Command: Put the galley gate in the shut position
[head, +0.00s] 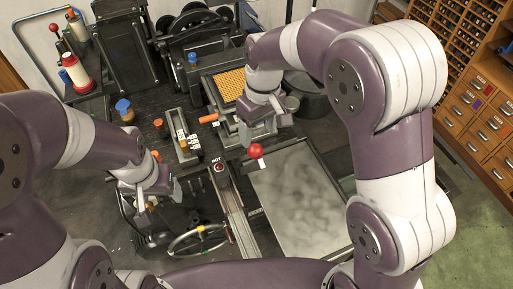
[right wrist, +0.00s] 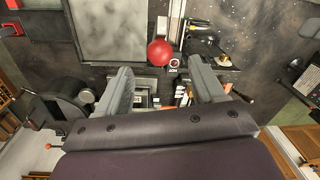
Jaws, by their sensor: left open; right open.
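A red ball knob (head: 256,151) stands beside the grey metal plate, with a small white piece under it. It also shows in the right wrist view (right wrist: 160,52), just beyond my fingertips and roughly centred between them. I cannot tell for certain which part is the galley gate; this knob may be its handle. A long narrow metal channel (head: 236,212) runs from near the knob toward the front. My right gripper (head: 265,117) is open and empty, above and behind the knob, apart from it. My left gripper (head: 158,197) is open and empty near the handwheel.
A handwheel (head: 199,240) stands at the front. A "HOT" label with a red button (head: 219,168) sits left of the channel. The flat grey plate (head: 300,195) is clear. Wooden type drawers (head: 478,110) line the right.

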